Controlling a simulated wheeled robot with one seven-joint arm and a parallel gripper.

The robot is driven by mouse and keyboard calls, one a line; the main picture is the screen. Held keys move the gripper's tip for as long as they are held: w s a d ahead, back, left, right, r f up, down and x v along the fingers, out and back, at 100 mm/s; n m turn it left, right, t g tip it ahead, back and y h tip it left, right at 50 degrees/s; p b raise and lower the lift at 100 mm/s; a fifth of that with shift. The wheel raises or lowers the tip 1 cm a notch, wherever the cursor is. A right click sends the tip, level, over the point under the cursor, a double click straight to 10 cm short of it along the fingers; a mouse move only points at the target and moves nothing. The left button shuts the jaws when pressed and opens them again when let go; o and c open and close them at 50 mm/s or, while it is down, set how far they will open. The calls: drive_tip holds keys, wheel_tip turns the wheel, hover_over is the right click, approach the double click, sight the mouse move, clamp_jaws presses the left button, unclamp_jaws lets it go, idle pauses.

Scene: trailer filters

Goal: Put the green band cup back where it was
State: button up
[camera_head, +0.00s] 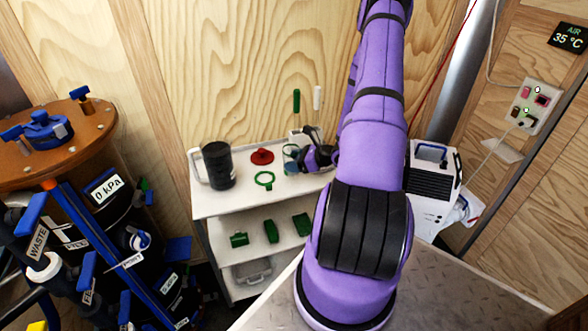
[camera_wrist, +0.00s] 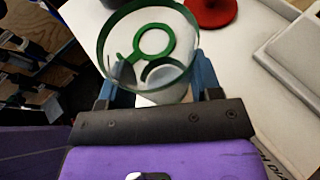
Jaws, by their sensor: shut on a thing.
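The green band cup (camera_head: 290,159) is a small clear cup with a green band at its rim. My gripper (camera_head: 302,157) is shut on it, at the right part of the cart's (camera_head: 225,205) white top. In the wrist view the cup (camera_wrist: 103,42) sits between the two blue-grey fingers of my gripper (camera_wrist: 155,84), its open rim facing the camera. A green ring with a short handle (camera_head: 264,180) lies on the cart top, in front and to the left of the cup; it shows through the cup in the wrist view (camera_wrist: 171,40). I cannot tell whether the cup's base touches the cart.
A black cup (camera_head: 218,166) stands at the cart's left. A red round piece (camera_head: 262,156) lies behind the green ring, left of the cup. Green blocks (camera_head: 271,231) are on the lower shelf.

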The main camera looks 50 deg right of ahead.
drive_tip(key=shift+f, duration=1.75)
drive_tip(key=shift+f, duration=0.15)
drive_tip(key=o, duration=1)
